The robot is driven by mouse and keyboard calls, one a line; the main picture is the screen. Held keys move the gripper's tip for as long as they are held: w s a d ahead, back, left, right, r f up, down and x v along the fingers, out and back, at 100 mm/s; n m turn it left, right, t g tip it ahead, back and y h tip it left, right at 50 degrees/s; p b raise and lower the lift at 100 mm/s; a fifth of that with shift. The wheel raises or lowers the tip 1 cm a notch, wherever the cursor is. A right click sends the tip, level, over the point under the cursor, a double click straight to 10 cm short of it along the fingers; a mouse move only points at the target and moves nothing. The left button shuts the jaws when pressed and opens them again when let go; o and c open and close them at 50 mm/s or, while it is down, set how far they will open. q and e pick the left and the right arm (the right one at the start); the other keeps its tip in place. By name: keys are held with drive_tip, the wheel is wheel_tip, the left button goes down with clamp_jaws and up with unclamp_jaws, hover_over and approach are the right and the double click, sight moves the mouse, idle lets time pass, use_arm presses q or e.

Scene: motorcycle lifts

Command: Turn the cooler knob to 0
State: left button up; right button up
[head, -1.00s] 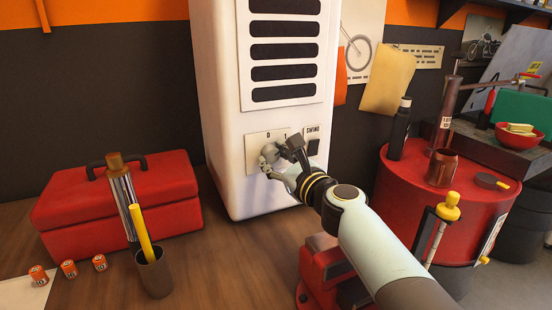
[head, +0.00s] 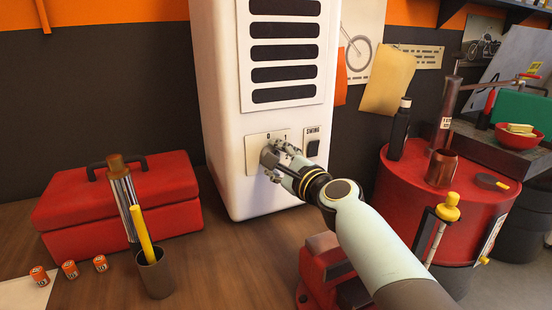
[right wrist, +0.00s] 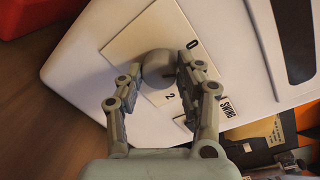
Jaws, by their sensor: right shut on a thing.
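The white cooler (head: 230,190) stands upright on the workbench. Its knob (head: 267,157) is on a pale plate at the lower front, with marks 0 and 1 above it. The knob shows as a grey round form in the right wrist view (right wrist: 157,66), near the marks 0 and 2. My right gripper (head: 273,160) has its fingers on both sides of the knob and is shut on it; it also shows in the right wrist view (right wrist: 160,80). The fingers partly hide the knob, so its pointing direction is unclear. My left gripper is not in view.
A SWING switch (head: 313,148) sits right of the knob plate. A red toolbox (head: 115,205) and a cup (head: 155,275) with a yellow stick stand left. A red vise (head: 318,265) is under my right arm. A red drum (head: 450,200) stands at right.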

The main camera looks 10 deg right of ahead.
drive_tip(key=n, duration=0.4)
drive_tip(key=shift+n+h, duration=0.3)
idle(0.5)
drive_tip(key=o, duration=1.1)
drive_tip(key=shift+o, duration=0.2)
drive_tip(key=shift+s, duration=0.1)
drive_tip(key=v, duration=1.2)
drive_tip(key=shift+r, duration=0.2)
